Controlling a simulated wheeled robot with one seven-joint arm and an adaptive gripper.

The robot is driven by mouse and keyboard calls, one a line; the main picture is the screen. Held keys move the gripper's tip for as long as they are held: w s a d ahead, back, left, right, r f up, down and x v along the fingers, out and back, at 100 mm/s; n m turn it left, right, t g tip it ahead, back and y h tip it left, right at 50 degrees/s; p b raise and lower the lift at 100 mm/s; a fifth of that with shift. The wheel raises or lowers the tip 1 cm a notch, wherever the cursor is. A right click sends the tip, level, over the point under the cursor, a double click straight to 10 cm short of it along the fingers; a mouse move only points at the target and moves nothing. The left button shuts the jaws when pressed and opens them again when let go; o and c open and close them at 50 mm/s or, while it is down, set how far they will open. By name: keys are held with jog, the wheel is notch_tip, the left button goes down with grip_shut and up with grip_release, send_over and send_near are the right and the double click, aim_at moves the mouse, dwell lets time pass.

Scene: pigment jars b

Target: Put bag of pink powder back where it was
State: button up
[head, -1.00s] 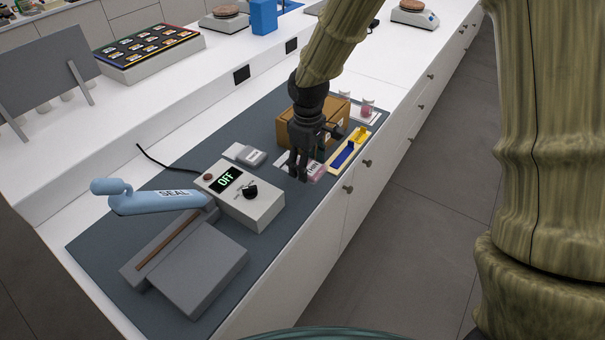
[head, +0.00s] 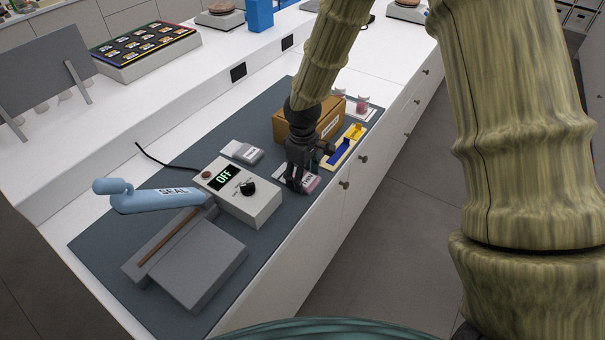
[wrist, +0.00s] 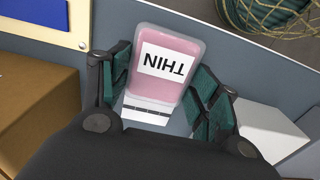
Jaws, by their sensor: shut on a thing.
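The bag of pink powder (head: 312,182), with a white label reading THIN, is at the front edge of the dark mat (head: 262,232). In the wrist view the bag (wrist: 178,34) lies between the two green-padded fingers, label upside down. My gripper (head: 297,186) points down and is shut on the bag; it also shows in the wrist view (wrist: 163,88). A white card (head: 280,171) shows partly beside the bag. A white strip with a dark line shows at the bag's near end in the wrist view. The gripper hides part of the bag in the head view.
A cardboard box (head: 329,112) and a blue-and-yellow tray (head: 347,147) stand just behind the gripper. The heat sealer (head: 200,262), with its control box (head: 262,207) reading OFF, is to the left. A grey-and-white packet (head: 242,152) lies nearby. The counter edge is close in front.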

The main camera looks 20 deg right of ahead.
jog(key=shift+f, duration=0.2)
jog(key=o, duration=1.1)
jog(key=shift+w, duration=0.1)
jog(key=shift+r, duration=0.4)
notch_tip(320, 180, up, 12)
jog(key=b, duration=0.3)
jog(key=shift+f, duration=0.25)
